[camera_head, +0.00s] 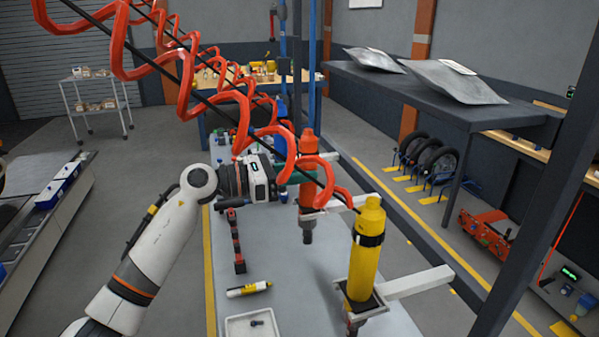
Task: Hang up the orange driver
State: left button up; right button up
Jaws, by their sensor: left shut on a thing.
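The orange driver (308,188) hangs upright, nose down, over the grey table, beside a white bracket arm (352,203). My left gripper (293,178) is shut on its body from the left; the fingers are partly hidden behind a red coiled hose. The driver's dark nose shows below the bracket's level. I cannot tell whether the driver rests in that bracket's holder. A yellow driver (367,250) stands upright in the holder of the nearer white bracket (420,282). My right gripper is not in view.
Red coiled hoses (193,75) cross above the table. On the grey table (285,285) lie a dark red-banded tool (237,240), a yellow-and-white tube (249,289) and a white tray (252,325). A dark shelf (440,95) stands right. A slat conveyor (35,235) runs left.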

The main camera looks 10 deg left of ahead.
pick_arm(q)
jog(key=o, duration=1.1)
jog(key=shift+o, duration=0.2)
jog(key=shift+f, duration=0.1)
jog(key=b+v, duration=0.5)
jog(key=v, duration=0.7)
